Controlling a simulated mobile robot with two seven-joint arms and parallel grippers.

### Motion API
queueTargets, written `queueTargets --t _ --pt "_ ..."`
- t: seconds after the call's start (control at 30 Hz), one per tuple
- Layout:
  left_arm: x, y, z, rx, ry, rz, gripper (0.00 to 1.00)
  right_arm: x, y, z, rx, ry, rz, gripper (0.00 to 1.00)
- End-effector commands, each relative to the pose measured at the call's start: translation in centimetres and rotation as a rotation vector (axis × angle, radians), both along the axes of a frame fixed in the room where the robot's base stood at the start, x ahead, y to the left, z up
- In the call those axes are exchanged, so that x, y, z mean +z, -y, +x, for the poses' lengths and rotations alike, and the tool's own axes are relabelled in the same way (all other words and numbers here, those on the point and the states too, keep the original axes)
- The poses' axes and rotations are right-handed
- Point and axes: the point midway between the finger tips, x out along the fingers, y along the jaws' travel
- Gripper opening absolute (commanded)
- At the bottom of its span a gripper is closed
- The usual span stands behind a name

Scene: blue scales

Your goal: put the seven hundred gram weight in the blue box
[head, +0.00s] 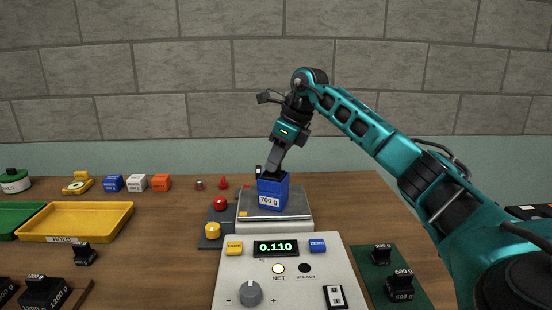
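A small open blue box (273,196) with a white "700 g" label stands on the grey scale plate (300,203). My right gripper (271,172) points down at the box's mouth, its fingers at or just inside the rim. Dark shapes sit at the top of the box. I cannot tell whether they are fingertips or a black weight, nor whether the fingers are open or shut. The seven hundred gram weight is not clearly seen; the inside of the box is hidden. The scale display (276,248) reads 0.110. My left gripper is not in view.
Black weights stand on a green mat (415,297) at the right, and others at the lower left (42,293). A yellow tray (76,222) marked HOLD lies left. Small coloured blocks (137,183) line the back. Red and yellow buttons (213,230) stand left of the scale.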

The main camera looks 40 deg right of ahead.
Motion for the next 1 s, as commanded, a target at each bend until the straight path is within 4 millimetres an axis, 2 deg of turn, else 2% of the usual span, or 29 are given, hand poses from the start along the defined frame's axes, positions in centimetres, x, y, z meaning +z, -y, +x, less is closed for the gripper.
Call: queueTargets --t 0.03,0.23,0.57,0.67,1.0 --pt "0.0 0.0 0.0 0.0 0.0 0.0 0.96 -0.1 0.0 0.0 0.0 -0.002 -0.001 0.24" --pt "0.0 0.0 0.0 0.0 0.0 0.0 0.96 0.0 0.0 0.0 0.0 -0.002 -0.001 0.44" --pt "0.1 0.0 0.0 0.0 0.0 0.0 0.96 0.6 0.0 0.0 0.0 0.0 -0.001 0.44" --pt "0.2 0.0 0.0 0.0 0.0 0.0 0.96 1.8 0.3 -0.4 -0.002 0.002 0.0 0.44" --pt "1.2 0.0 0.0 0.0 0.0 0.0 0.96 8.6 1.6 -2.8 -0.001 0.003 -0.001 0.44"
